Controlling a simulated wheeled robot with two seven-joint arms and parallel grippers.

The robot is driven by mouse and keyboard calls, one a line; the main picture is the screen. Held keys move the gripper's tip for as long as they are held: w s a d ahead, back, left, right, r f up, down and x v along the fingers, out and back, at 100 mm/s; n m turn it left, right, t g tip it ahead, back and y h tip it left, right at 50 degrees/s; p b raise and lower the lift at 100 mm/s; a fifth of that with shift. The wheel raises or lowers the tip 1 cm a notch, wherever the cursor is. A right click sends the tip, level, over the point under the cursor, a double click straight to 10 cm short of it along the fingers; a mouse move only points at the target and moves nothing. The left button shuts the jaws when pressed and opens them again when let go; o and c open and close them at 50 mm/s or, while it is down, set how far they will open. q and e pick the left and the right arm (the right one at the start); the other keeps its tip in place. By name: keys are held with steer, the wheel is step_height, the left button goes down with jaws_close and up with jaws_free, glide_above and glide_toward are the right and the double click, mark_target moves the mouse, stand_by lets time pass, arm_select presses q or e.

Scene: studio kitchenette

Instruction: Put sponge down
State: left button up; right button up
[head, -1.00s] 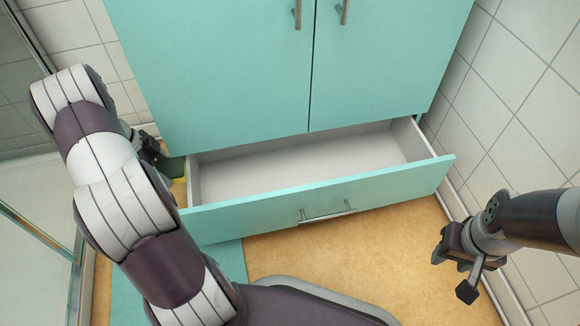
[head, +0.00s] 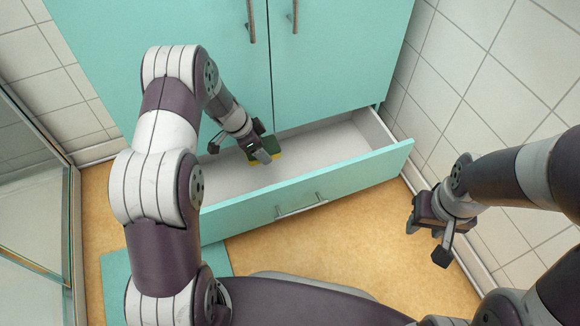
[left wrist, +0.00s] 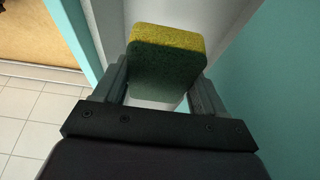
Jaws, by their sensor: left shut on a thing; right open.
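The sponge (head: 267,150) is a green block with a yellow layer. In the left wrist view the sponge (left wrist: 166,62) sits between the two fingers. My left gripper (head: 262,152) is shut on it and holds it over the open bottom drawer (head: 312,190). I cannot tell how high the sponge is above the drawer floor. The drawer inside is pale, and the part that shows is empty; my left arm hides some of its left end. My right gripper (head: 428,236) is open and empty, in front of the drawer's right end.
Teal cabinet doors (head: 340,60) stand shut above the drawer. A tiled wall (head: 480,90) is close on the right. A glass panel (head: 30,220) stands at the left. A teal mat (head: 120,275) lies on the tan floor (head: 350,245).

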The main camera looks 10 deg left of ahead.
arm_select(q)
steer(key=w+d+p, duration=0.3)
steer(key=w+d, duration=0.2)
steer(key=d, duration=0.2)
steer(key=b, duration=0.8)
glide_above(290, 173)
steer(key=s, duration=0.2)
steer(key=f, duration=1.3)
steer(key=shift+s+d+f, duration=0.1)
steer(key=shift+d+f, duration=0.15)
step_height(290, 173, down, 5)
steer(key=b, duration=0.3)
steer(key=shift+r, duration=0.25)
steer(key=shift+f, duration=0.15)
steer(key=o, duration=1)
